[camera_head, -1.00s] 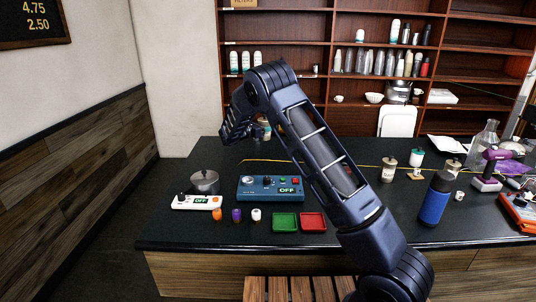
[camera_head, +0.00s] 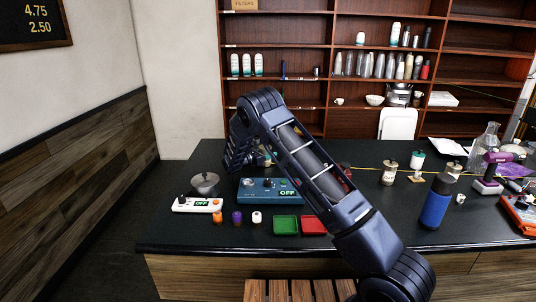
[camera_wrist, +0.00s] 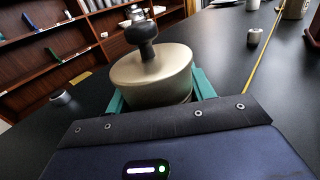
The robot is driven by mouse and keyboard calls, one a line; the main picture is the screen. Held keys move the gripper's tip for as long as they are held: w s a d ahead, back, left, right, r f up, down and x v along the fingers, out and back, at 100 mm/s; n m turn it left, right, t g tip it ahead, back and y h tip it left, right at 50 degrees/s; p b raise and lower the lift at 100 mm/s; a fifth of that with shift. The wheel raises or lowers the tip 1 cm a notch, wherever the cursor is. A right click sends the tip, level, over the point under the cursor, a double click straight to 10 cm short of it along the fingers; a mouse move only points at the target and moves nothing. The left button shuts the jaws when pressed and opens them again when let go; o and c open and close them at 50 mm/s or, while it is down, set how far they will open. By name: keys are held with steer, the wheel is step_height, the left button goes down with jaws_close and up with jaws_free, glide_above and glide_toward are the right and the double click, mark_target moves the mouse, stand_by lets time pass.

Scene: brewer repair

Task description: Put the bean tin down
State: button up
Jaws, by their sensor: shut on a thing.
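The bean tin (camera_wrist: 152,78) fills the middle of the wrist view, with a pale gold lid and a black knob on top. My gripper (camera_wrist: 159,95) is shut around it, with teal fingers on its left and right sides. The tin looks upright. Its base is hidden by my gripper, so I cannot tell whether it touches the dark counter (camera_head: 200,235). In the head view my gripper is low over the back left of the counter, behind the blue control box (camera_head: 270,190), and my arm hides most of the tin.
Green (camera_head: 286,224) and red (camera_head: 313,226) trays lie in front. A yellow line (camera_wrist: 262,62) runs along the counter.

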steer(key=shift+f, duration=0.1)
steer(key=o, duration=1.1)
